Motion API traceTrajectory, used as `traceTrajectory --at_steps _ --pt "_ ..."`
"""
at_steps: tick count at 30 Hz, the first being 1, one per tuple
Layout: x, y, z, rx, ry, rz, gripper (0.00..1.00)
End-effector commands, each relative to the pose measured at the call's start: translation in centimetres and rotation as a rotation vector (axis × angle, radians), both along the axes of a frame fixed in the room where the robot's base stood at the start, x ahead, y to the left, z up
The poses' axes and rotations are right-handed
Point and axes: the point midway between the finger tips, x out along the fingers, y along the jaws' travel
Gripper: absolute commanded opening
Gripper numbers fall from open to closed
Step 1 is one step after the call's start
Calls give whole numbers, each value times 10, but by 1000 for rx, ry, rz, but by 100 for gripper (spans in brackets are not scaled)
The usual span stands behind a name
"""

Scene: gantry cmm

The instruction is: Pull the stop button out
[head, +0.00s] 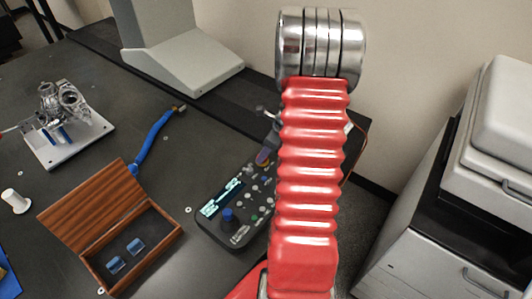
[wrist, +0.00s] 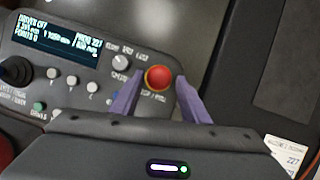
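The stop button is a red round knob (wrist: 158,77) with a yellowish ring, at the right end of the grey control panel (wrist: 85,20) in the wrist view. My gripper (wrist: 158,84) has two purple fingers standing apart, one to the left and one to the right of the knob. A gap shows on both sides, so the fingers do not look closed on it. How high the fingertips are over the panel, I cannot tell. In the head view, a purple finger (head: 263,156) shows over the panel's far end, and my red arm hides much of that area.
The panel screen (wrist: 55,42) shows "DRIVES OFF". A white knob (wrist: 121,62) sits just left of the stop button, with a black joystick (wrist: 15,71) farther left. An open wooden box (head: 165,243) lies left of the panel in the head view.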

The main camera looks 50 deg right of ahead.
Motion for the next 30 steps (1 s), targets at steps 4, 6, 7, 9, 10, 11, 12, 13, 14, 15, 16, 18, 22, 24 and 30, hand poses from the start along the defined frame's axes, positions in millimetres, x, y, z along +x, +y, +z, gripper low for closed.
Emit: traceTrajectory --at_steps 4,6,7,9,10,11,12,13,14,15,16,18,22,24,30 --pt "0 1 -1 2 2 0 51" --pt "0 1 -2 2 2 0 51" --pt "0 1 -2 2 2 0 51" --pt "0 1 -2 2 3 0 51" --pt "-1 1 -2 2 3 0 51" --pt "-1 1 -1 2 3 0 51" --pt "-1 0 -1 2 2 0 51" --pt "-1 0 0 2 2 0 51" --pt "-1 0 1 1 1 -1 51" --pt "-2 0 3 1 1 -1 51" --pt "-3 -1 5 2 0 -1 51" --pt "-5 -1 11 2 0 -1 51" --pt "-11 -3 26 0 0 -1 51" --pt "-15 -5 36 -2 -1 -1 51" --pt "-27 -8 66 -2 -1 -1 51"
